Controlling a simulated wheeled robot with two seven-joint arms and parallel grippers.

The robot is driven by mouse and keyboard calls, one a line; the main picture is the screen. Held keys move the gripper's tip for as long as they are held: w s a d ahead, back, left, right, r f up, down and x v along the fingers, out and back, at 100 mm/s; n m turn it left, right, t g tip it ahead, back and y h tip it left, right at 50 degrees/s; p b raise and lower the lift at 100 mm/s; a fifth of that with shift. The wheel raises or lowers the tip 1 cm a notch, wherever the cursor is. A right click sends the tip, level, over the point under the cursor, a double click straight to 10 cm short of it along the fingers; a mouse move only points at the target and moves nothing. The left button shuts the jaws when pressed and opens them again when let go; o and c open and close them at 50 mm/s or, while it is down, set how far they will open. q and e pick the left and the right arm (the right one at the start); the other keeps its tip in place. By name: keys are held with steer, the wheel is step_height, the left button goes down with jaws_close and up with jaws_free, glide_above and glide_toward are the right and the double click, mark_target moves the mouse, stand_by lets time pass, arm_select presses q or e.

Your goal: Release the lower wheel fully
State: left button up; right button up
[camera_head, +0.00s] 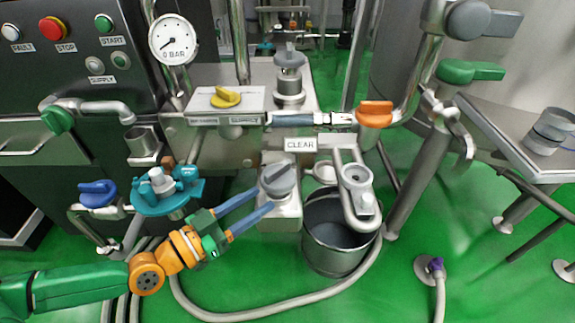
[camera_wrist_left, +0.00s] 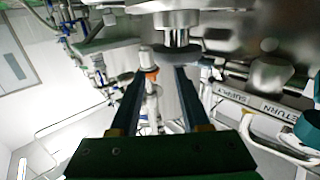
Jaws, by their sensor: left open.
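The lower wheel (camera_head: 278,179) is a round grey knob with a raised bar, on a pale metal block below the CLEAR label. My left gripper (camera_head: 263,199) reaches it from the lower left. Its two long blue-grey fingers are spread apart, with the tips at the wheel's near edge. In the left wrist view the open fingers (camera_wrist_left: 158,72) point at a grey disc under a metal stem, which seems to be the wheel. I cannot tell whether a finger touches it. Another grey wheel (camera_head: 289,58) stands higher up. My right gripper is not in view.
A teal wheel (camera_head: 165,189) and a blue valve handle (camera_head: 97,192) are left of my left gripper. A metal bucket (camera_head: 335,252) and a swing arm with a cup (camera_head: 357,178) are close on the right. A hose (camera_head: 265,315) crosses the green floor.

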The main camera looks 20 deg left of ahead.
mark_target(289, 163)
arm_select(q)
steer(key=shift+w+a+r+n+t+y, duration=0.15)
steer(key=shift+w+a+r+t+y, duration=0.1)
steer(key=shift+a, duration=0.25)
steer(key=shift+w+a+r+n+t+y, duration=0.15)
steer(key=shift+w+a+t, duration=0.1)
steer(key=shift+a, duration=0.2)
steer(key=shift+w+r, duration=0.1)
steer(key=shift+w, duration=0.25)
steer(key=p+x, duration=0.1)
steer(key=x, duration=0.9)
steer(key=shift+p, duration=0.35)
steer(key=shift+w+d, duration=0.35)
steer(key=shift+w, duration=0.2)
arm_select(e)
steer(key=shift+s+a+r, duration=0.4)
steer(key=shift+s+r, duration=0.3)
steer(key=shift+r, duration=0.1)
arm_select(q)
steer(key=c, duration=0.6)
jaws_close()
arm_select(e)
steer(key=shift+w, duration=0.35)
